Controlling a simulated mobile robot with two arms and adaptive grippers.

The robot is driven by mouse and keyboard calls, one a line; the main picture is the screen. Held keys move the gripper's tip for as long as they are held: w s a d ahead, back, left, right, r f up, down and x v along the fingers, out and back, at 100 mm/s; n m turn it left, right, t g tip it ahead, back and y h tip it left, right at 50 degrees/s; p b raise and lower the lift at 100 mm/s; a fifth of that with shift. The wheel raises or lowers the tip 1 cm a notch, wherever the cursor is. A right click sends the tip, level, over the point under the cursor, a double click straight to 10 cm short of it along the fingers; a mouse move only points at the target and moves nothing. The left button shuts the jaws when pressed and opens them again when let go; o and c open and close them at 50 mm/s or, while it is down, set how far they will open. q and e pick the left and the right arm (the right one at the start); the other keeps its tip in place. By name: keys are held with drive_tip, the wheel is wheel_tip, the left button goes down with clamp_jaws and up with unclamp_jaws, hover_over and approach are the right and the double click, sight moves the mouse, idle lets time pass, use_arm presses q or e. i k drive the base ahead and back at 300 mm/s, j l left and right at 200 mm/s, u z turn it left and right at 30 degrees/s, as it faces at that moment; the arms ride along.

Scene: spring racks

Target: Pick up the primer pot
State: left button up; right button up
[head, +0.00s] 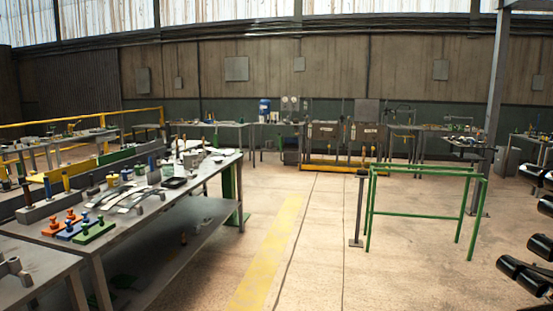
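I cannot single out the primer pot for certain. Small cans, bottles and pale containers (192,158) crowd the far end of the long workbench (205,190) on the left, too small to identify. A dark shallow tray (174,183) lies near them. Neither of my grippers shows in the head view, so I cannot see where they are relative to the pot.
Orange, blue and green blocks with knobs (95,231) sit on the bench's near end. A green frame (425,214) stands on the right. Dark cylindrical parts (525,272) crowd the right edge. The floor with the yellow stripe (270,255) is clear.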

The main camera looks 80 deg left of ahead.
sight(157, 158)
drive_tip(key=u, duration=3.6)
